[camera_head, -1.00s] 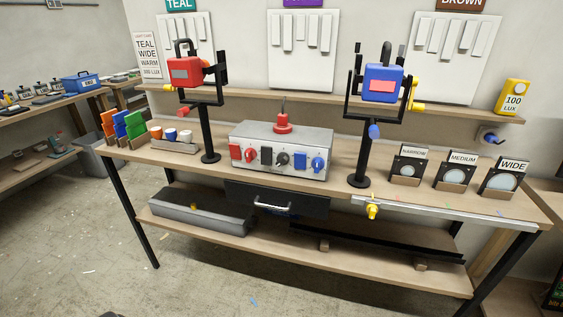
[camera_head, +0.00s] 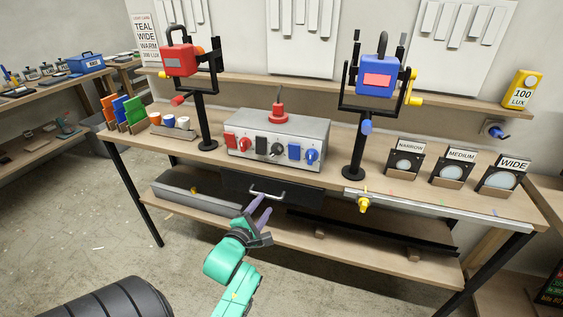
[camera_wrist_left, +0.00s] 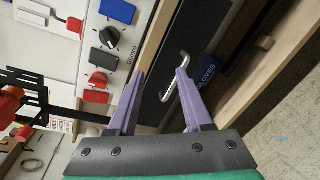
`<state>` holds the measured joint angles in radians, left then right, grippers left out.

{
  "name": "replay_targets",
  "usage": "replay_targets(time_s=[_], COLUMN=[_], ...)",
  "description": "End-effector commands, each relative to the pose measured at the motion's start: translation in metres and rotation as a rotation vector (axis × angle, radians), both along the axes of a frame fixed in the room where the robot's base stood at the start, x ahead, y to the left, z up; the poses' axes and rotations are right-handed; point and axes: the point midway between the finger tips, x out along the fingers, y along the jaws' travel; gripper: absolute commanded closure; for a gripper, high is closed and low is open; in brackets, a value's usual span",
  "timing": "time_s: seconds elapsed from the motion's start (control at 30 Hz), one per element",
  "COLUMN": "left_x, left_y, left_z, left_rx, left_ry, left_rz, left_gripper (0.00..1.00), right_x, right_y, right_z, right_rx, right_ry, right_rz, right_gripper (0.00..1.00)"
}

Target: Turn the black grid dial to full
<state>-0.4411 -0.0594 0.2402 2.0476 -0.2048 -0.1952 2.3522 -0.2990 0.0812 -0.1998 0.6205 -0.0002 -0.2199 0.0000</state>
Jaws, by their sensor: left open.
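The black dial (camera_head: 276,149) is a round knob on the sloped front of a grey metal control box (camera_head: 300,128), between red and blue switches and knobs. It also shows in the left wrist view (camera_wrist_left: 109,37), with a small label beside it. Its exact setting is too small to read. My left gripper (camera_head: 261,210), with purple fingers on a teal arm, is open and empty. It is below and in front of the box, near the drawer's handle. In the left wrist view my fingertips (camera_wrist_left: 160,74) are apart, with the dial up and to the left. My right gripper is not in view.
A dark drawer with a metal handle (camera_head: 268,191) is under the bench top. A red lamp (camera_head: 180,60) and a blue lamp (camera_head: 375,76) stand on black posts either side of the box. A red emergency-style button (camera_head: 277,109) tops the box. A yellow clamp (camera_head: 363,204) hangs at the front rail.

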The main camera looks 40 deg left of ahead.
Motion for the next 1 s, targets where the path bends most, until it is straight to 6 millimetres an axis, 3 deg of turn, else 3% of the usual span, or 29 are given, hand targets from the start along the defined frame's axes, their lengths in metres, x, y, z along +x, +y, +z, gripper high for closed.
replay_targets(time_s=[0.03,0.1,0.17,0.37,0.7,0.83,1.0], left_x=[-0.005,-0.011,-0.012,0.016,0.100,0.119,0.125], left_y=[0.008,0.015,0.017,0.027,0.056,0.062,0.065], left_z=[0.038,0.070,0.081,0.086,0.085,0.082,0.082], left_rx=[-0.077,-0.158,-0.193,-0.199,-0.200,-0.201,-0.200], left_ry=[-0.094,-0.185,-0.220,-0.231,-0.229,-0.227,-0.227], left_rz=[0.034,0.060,0.067,0.065,0.066,0.065,0.066], left_gripper=[0.50,0.50,0.50,0.50,0.50,0.50,0.50], right_x=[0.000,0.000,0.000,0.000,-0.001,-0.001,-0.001], right_y=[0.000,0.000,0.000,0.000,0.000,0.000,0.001], right_z=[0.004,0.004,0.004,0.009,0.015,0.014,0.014], right_rx=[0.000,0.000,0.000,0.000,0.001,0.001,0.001], right_ry=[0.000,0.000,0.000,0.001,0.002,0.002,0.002], right_rz=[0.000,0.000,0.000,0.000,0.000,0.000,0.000], right_gripper=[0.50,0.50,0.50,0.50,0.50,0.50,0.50])
